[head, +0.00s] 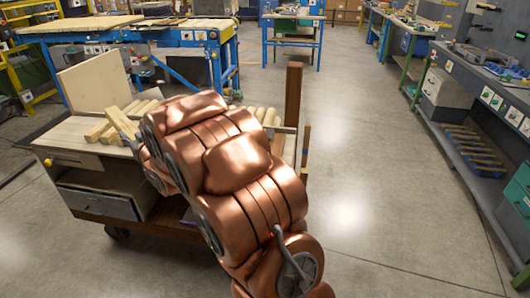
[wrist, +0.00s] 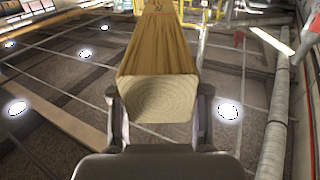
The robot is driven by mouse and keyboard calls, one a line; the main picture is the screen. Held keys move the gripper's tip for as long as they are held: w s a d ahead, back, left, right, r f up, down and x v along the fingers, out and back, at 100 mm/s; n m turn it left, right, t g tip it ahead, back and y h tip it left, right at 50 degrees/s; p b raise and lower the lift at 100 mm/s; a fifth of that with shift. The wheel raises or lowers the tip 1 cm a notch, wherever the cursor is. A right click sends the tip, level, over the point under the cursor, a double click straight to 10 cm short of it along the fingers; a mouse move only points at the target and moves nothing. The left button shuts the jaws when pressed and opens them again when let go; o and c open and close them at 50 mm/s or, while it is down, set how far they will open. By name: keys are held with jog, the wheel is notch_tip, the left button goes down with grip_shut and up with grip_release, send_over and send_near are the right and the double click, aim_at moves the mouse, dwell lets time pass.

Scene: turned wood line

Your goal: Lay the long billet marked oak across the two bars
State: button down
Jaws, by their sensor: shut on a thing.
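My gripper (wrist: 159,108) is shut on a long, square-sided wooden billet (wrist: 157,55) in the wrist view. One finger lies on each side, close to its pale, ringed near end. The billet runs straight away from the gripper, and a small mark near its far end is too small to read. In the head view my copper-coloured arm hides the gripper. I cannot tell which wood there, if any, is the held billet. I cannot pick out the two bars with certainty.
A wooden-topped cart (head: 97,207) carries pale billets (head: 121,121) and an upright board (head: 95,84), partly behind my arm. A dark brown post (head: 293,95) stands upright at its right. A blue-framed bench (head: 187,38) is behind. The floor at right (head: 370,160) is clear up to grey shelving (head: 478,150).

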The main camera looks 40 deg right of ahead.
jog(key=s+d+f+m+h+b, duration=0.1)
jog(key=s+d+f+b, duration=0.55)
jog(key=s+d, duration=0.5)
jog(key=s+d+f+m+h+b, duration=0.15)
jog(key=s+d+f+b, duration=0.5)
jog(key=d, duration=0.75)
jog(key=shift+n, duration=0.45)
jog(key=d+p, duration=0.1)
jog(key=d, duration=0.3)
jog(key=w+d+f+p, duration=0.1)
jog(key=d, duration=0.4)
jog(key=d+p, duration=0.2)
jog(key=d, duration=0.3)
jog(key=shift+w+d+f, duration=0.1)
jog(key=shift+w+f, duration=0.2)
jog(key=shift+w, duration=0.05)
jog(key=shift+d+f, duration=0.15)
notch_tip(320, 180, down, 3)
jog(key=shift+f, duration=0.15)
jog(key=c, duration=0.6)
grip_release()
jog(key=shift+o, duration=0.2)
